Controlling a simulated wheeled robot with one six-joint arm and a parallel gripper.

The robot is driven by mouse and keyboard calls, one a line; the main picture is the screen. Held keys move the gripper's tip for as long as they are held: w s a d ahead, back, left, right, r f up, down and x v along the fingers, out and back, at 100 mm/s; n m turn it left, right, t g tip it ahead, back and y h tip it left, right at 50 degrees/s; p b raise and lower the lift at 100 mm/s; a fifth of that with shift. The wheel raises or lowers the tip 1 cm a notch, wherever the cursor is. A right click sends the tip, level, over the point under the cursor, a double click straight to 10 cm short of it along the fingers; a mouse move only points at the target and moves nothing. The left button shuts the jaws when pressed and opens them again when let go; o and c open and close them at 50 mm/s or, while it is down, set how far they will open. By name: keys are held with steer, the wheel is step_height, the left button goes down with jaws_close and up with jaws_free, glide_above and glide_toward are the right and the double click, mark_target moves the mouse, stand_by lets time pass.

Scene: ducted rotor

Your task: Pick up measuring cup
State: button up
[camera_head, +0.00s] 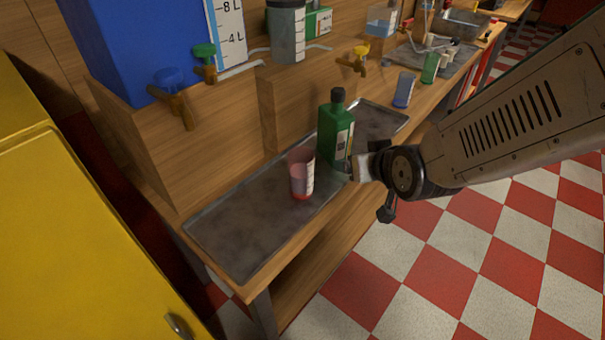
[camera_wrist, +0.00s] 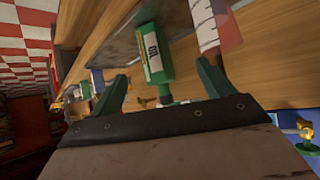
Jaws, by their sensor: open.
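The measuring cup (camera_head: 302,176) is a clear reddish cup with a white scale strip. It stands upright on a dark metal tray (camera_head: 235,230), left of and in front of a green bottle (camera_head: 335,132). In the wrist view the measuring cup (camera_wrist: 208,22) is partly cut off at the top edge, right of centre. My gripper (camera_wrist: 162,74) is open, with its two green fingers apart and nothing held. The green bottle (camera_wrist: 152,52) appears in the gap between them. In the head view my gripper (camera_head: 352,168) is right of the cup, close to the bottle.
A wooden bench (camera_head: 400,128) carries the tray. Behind stand a blue tank (camera_head: 135,50), brass taps (camera_head: 175,95) and a grey graduated container (camera_head: 287,35). A yellow cabinet (camera_head: 70,210) is at left. The checkered floor (camera_head: 430,270) at right is clear.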

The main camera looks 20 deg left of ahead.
mark_target(301, 166)
steer(key=s+a+f+y, duration=0.1)
steer(key=a, duration=0.2)
steer(key=a+f+n+t+y, duration=0.1)
steer(key=a+f, duration=0.1)
steer(key=a, duration=0.1)
steer(key=s+a+f+y, duration=0.1)
steer(key=a+f, duration=0.1)
steer(key=a, duration=0.2)
steer(key=shift+s+a+n+t, duration=0.1)
steer(key=shift+s+n+t, duration=0.2)
steer(key=shift+n, duration=0.1)
steer(key=x, duration=0.7)
steer(key=shift+w, duration=0.3)
steer(key=c, duration=1.3)
